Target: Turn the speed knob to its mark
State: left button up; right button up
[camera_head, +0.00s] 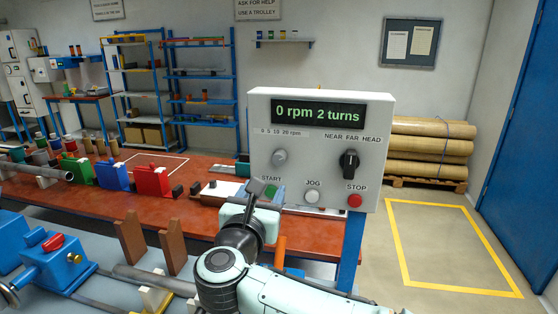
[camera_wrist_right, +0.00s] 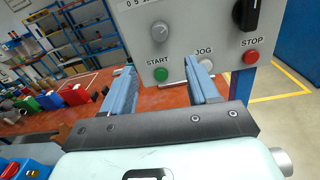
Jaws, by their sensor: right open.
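The control panel (camera_head: 320,110) is a white box with a display reading "0 rpm 2 turns". The grey speed knob (camera_head: 279,158) sits at its left, below a scale marked 0 5 10 20 rpm; it also shows in the right wrist view (camera_wrist_right: 160,32). My right gripper (camera_head: 263,188) is in front of the panel's lower left, below the knob. In the right wrist view its two fingers (camera_wrist_right: 163,78) are apart with nothing between them, and the knob is beyond and above them. Which scale mark the knob points to is too small to tell. My left gripper is not seen.
The panel also carries a black selector (camera_head: 349,163), a red STOP button (camera_head: 354,200), a white JOG button (camera_head: 312,196) and a green START button (camera_wrist_right: 161,75). A red-brown bench (camera_head: 190,212) with coloured bins stands behind. A blue post (camera_head: 350,250) supports the panel.

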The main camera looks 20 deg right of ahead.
aim_at(278, 161)
jog(key=p+x, duration=0.4)
jog(key=x, duration=0.9)
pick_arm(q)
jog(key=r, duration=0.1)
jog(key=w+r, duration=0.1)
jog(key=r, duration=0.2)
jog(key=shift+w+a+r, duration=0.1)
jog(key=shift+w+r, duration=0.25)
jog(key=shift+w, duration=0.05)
pick_arm(e)
jog(key=shift+s, duration=0.1)
jog(key=c, duration=1)
